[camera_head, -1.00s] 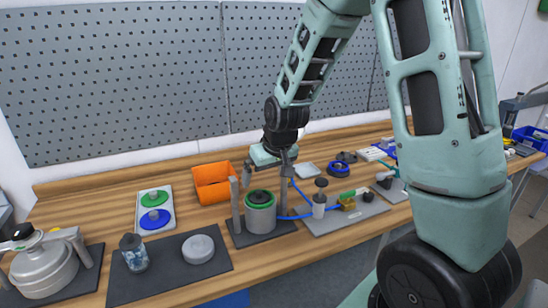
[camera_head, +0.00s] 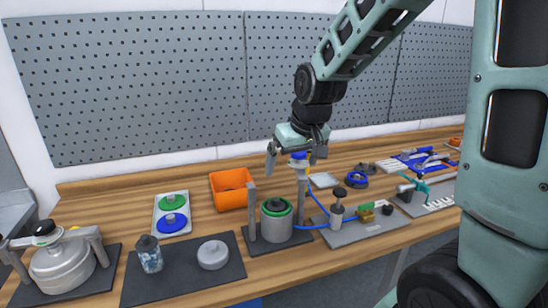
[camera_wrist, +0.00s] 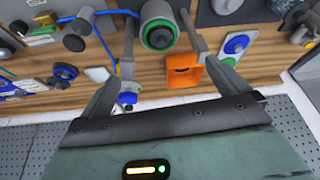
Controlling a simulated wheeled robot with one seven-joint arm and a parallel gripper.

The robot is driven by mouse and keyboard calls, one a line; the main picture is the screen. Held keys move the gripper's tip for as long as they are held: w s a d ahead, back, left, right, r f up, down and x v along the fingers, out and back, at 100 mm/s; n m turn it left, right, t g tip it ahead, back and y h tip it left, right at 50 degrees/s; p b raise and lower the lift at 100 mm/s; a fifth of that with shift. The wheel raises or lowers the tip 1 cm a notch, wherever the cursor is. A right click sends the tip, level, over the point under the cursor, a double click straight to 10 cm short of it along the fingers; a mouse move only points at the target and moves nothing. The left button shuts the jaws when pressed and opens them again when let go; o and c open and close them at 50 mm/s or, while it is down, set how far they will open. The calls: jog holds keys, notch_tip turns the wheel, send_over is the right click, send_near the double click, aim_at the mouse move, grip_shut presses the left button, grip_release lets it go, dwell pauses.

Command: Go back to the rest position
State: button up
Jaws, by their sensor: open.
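My gripper (camera_head: 293,162) is open and empty in the head view. It hangs above the workbench, over and behind the grey drum with a green ring (camera_head: 276,220), and apart from it. In the wrist view my two fingers (camera_wrist: 168,88) are spread wide with nothing between them. The drum with its green rim (camera_wrist: 158,30) shows beyond the fingers in that view. It stands between two grey posts on a dark plate.
An orange bin (camera_head: 232,189) stands left of the drum. A tray with green and blue discs (camera_head: 171,214), a dark mat (camera_head: 190,275) and a lidded pot (camera_head: 62,268) lie further left. A pump plate (camera_head: 365,230) with blue tubing is to the right. A pegboard wall (camera_head: 130,90) stands behind.

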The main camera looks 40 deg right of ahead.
jog(key=s+a+f+n+g+y, duration=0.15)
jog(key=s+a, duration=0.25)
jog(key=a, duration=0.4)
jog(key=s+a+f+n, duration=0.1)
jog(key=s+a+n, duration=0.2)
jog(key=a, duration=0.5)
jog(key=s+a+f+n+g, duration=0.1)
jog(key=s+a, duration=0.3)
jog(key=s, duration=0.4)
jog(key=s+a+f+n+g+b, duration=0.1)
jog(key=s+a+f+n+g, duration=0.1)
jog(key=s+a+n, duration=0.2)
jog(key=s+a, duration=0.1)
jog(key=s, duration=0.2)
jog(key=shift+s+f, duration=0.25)
jog(key=shift+s, duration=0.1)
jog(key=shift+a, duration=0.1)
